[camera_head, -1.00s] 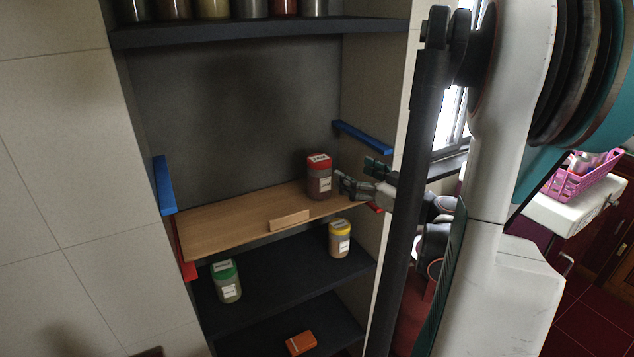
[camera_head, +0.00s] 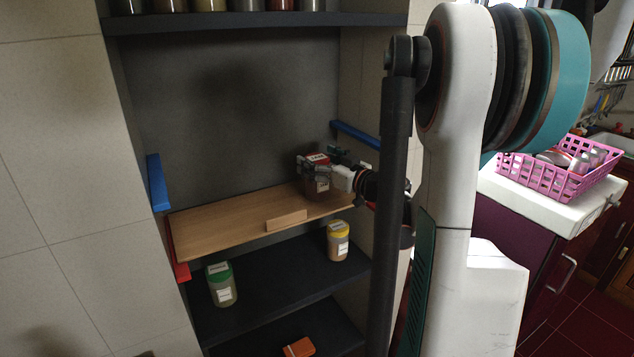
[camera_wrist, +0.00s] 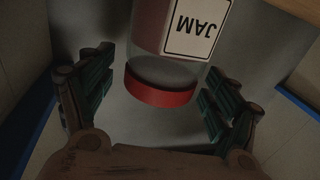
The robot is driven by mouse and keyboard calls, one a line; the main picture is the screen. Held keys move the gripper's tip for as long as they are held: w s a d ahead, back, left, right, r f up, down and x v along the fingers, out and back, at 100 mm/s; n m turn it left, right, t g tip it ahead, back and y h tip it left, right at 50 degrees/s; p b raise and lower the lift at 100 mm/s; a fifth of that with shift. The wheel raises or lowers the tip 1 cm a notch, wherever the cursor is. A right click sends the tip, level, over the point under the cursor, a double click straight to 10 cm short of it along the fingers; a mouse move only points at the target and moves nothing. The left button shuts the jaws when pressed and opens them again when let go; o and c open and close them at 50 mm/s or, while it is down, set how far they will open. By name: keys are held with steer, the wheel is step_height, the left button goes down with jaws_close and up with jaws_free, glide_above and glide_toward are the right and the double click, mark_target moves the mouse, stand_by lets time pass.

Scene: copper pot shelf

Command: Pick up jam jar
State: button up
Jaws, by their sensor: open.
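The jam jar (camera_head: 317,180) has a red lid and a label and stands upright on the wooden shelf board at its right part. In the wrist view the jar (camera_wrist: 160,68) appears upside down, with its "JAM" label readable inverted and its red lid toward my gripper's base. My gripper (camera_head: 320,168) is open, with its fingers on either side of the jar in the head view. In the wrist view my gripper (camera_wrist: 155,95) has one finger to the left and one to the right, with visible gaps to the jar.
The wooden board (camera_head: 220,220) has a small wooden block (camera_head: 287,221) at its front edge. Blue brackets (camera_head: 157,183) and red supports flank it. Below stand a yellow-lidded jar (camera_head: 338,241) and a green-lidded jar (camera_head: 221,284). A dark shelf (camera_head: 250,22) with several jars is above.

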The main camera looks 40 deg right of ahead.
steer(key=shift+w, duration=0.35)
steer(key=c, duration=1.9)
steer(key=shift+o, duration=0.2)
steer(key=shift+r, duration=0.15)
